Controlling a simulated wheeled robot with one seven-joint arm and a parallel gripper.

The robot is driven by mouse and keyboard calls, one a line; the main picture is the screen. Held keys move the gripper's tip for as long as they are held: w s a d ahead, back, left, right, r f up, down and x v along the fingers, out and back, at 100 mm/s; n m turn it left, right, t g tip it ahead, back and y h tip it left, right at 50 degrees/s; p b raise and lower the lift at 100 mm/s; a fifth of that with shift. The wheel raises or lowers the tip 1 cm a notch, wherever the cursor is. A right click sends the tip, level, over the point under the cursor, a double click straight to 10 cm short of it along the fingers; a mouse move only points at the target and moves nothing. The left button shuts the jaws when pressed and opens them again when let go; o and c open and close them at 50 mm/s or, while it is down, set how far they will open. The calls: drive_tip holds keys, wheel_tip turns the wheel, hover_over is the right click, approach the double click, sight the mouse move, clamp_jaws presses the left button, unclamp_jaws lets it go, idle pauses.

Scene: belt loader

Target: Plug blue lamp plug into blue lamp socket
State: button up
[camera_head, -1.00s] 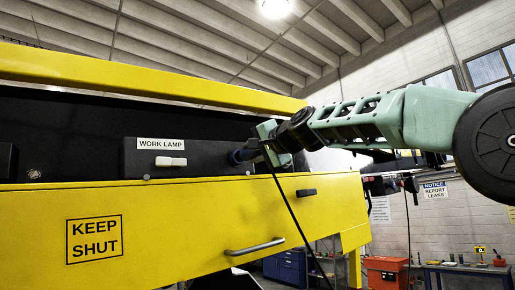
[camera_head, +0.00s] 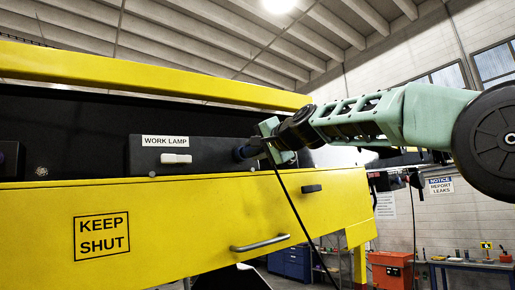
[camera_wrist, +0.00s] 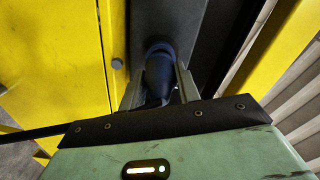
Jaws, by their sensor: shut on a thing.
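The blue plug (camera_wrist: 158,78) is dark blue and sits between the two fingers of my gripper (camera_wrist: 160,92) in the wrist view. My gripper also shows at the right end of the lamp box in the head view (camera_head: 262,146), shut on the plug. A dark blue ring (camera_wrist: 158,49), seemingly the socket's collar, lies at the plug's far end against the dark box. Plug and ring look in line and touching; I cannot tell how deep the plug sits. A bit of blue (camera_head: 243,152) shows between box and gripper. A black cable (camera_head: 292,200) hangs from the gripper.
The black lamp box (camera_head: 210,155) carries a "WORK LAMP" label (camera_head: 165,142) and a white switch (camera_head: 176,158). Below it is a yellow panel (camera_head: 180,215) with a grey handle (camera_head: 260,243). Yellow metal (camera_wrist: 62,60) stands close left of the gripper in the wrist view.

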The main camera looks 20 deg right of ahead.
drive_tip(key=shift+p+x, duration=0.5)
drive_tip(key=shift+x, duration=0.5)
drive_tip(key=o, duration=1.3)
drive_tip(key=shift+c, duration=0.2)
drive_tip(key=b+v, duration=0.8)
drive_tip(key=v, duration=0.9)
drive_tip(key=shift+s, duration=0.15)
drive_tip(key=shift+r, duration=0.1)
